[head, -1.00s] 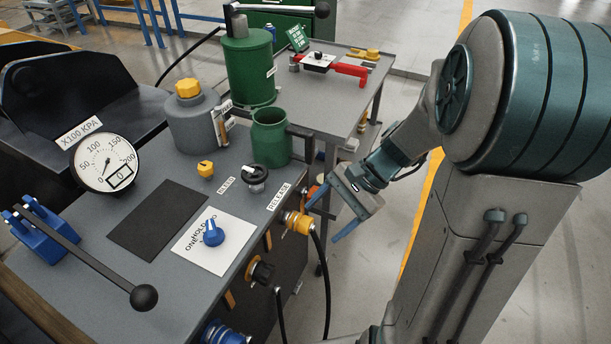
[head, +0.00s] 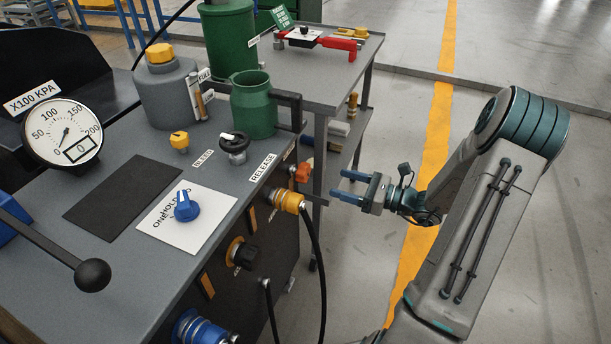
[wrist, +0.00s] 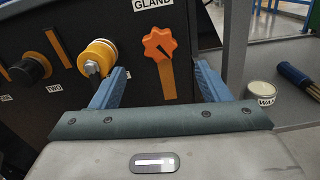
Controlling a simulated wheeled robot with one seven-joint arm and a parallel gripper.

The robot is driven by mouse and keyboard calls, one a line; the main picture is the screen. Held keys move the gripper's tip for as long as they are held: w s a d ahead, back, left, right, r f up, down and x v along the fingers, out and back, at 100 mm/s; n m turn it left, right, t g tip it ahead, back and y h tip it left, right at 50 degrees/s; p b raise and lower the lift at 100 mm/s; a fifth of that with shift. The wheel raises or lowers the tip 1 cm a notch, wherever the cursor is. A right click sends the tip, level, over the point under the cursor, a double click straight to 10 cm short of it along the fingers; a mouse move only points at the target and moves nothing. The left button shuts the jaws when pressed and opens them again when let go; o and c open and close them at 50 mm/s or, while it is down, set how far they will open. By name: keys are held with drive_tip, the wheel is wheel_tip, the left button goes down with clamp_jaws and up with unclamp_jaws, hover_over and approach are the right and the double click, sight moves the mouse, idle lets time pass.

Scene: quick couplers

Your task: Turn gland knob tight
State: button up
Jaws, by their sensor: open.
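In the wrist view the knob lies between and beyond the fingertips, not touched. In the head view my gripper (head: 346,185) stands to the right of the knob with a gap.
A yellow coupler (wrist: 99,58) with a hose is left of the knob, close to my left finger in the wrist view. A grey table leg (wrist: 238,50) stands on the right. A white wax tin (wrist: 262,93) sits on the lower shelf. Open floor lies right of the bench.

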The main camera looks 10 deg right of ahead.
sight(308, 173)
drive_tip(key=b+x, duration=0.2)
drive_tip(key=x, duration=0.9)
drive_tip(key=shift+w+a, duration=0.1)
drive_tip(key=shift+a, duration=0.05)
drive_tip(key=c, duration=1)
